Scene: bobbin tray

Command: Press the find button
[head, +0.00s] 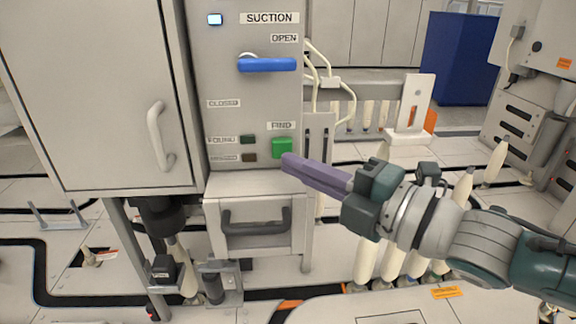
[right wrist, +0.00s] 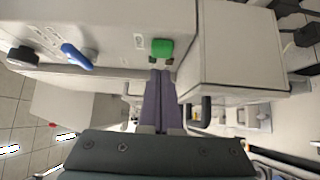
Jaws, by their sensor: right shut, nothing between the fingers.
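The green find button (head: 282,147) sits under the FIND label (head: 281,125) on the grey suction panel (head: 230,75). My right gripper (head: 287,162) is shut and empty, its purple fingers pointing at the panel. In the head view its tips are just below and right of the button. In the right wrist view the button (right wrist: 162,48) shows beyond the fingertips (right wrist: 160,74), with no clear sign of contact. My left gripper is not in view.
A blue lever (head: 267,65) is on the panel above the button. A drawer box with a dark handle (head: 256,222) is below. A white cabinet (head: 95,90) stands left. Pale bobbins (head: 366,262) stand below my right arm.

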